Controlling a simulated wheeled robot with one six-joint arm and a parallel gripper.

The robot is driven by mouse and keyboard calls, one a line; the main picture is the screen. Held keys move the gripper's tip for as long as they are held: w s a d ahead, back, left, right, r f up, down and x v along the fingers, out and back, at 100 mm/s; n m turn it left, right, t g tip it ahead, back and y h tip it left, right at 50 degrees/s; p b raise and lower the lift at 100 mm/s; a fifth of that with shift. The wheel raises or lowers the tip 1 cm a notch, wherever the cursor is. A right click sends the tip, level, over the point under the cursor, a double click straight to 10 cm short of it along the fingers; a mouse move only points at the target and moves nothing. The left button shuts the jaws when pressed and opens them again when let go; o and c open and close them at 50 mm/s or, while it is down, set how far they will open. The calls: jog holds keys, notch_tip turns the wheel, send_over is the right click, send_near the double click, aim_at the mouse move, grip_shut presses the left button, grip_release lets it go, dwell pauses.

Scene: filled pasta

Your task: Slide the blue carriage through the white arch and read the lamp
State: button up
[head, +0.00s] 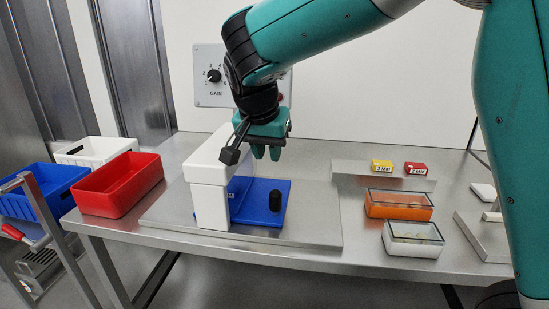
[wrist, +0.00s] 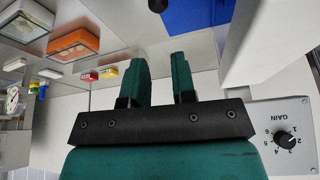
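The blue carriage (head: 250,187) is a flat blue plate with an upright black knob (head: 275,201), lying on a metal base plate. Its left part is at the white arch (head: 208,193); how far it reaches under the arch is hidden. My gripper (head: 266,153) is above the carriage, beside the arch's top, empty, fingers pointing down and apart. In the wrist view, my open gripper (wrist: 160,80) shows a clear gap, with the blue carriage (wrist: 197,15) and white arch (wrist: 262,40) beyond. No lit lamp is clear; my arm covers part of the wall panel (head: 211,92).
A red bin (head: 118,186) stands left of the base plate (head: 311,228). A white bin and blue bin are farther left. An orange-sided box (head: 398,206), white box (head: 411,240), yellow block (head: 382,166) and red block (head: 415,169) stand right. The GAIN dial (head: 214,76) is behind.

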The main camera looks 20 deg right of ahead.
jog(key=w+d+f+p, duration=0.1)
jog(key=d, duration=0.1)
jog(key=w+d+f+n+p, duration=0.1)
jog(key=d, duration=0.1)
jog(key=w+d+f+n+p, duration=0.1)
jog(key=d+f+p, duration=0.1)
jog(key=shift+w+d+y, duration=0.15)
jog(key=shift+d+y, duration=0.25)
grip_shut()
jog(key=s+d+f+n+t+y+p, duration=0.1)
jog(key=s+d+f+t+y+p, duration=0.1)
jog(key=d+f+t+y+p, duration=0.5)
jog(key=w+f+g+p, duration=0.1)
jog(key=w+f, duration=0.1)
jog(key=w+d+f+g+h+p, duration=0.1)
jog(key=f, duration=0.2)
jog(key=w+f+g+h+p, duration=0.1)
jog(key=w+f, duration=0.1)
jog(key=shift+w+d+f, duration=0.15)
jog(key=shift+w, duration=0.2)
jog(key=shift+w+a+r+p, duration=0.15)
jog(key=shift+w+a+p, duration=0.2)
jog(key=shift+a, duration=0.25)
jog(key=shift+w+a+r+p, duration=0.1)
jog(key=shift+w+a+p, duration=0.15)
jog(key=shift+a+p, duration=0.25)
jog(key=shift+w+a+f, duration=0.15)
jog(key=shift+w+a, duration=0.25)
jog(key=shift+a, duration=0.15)
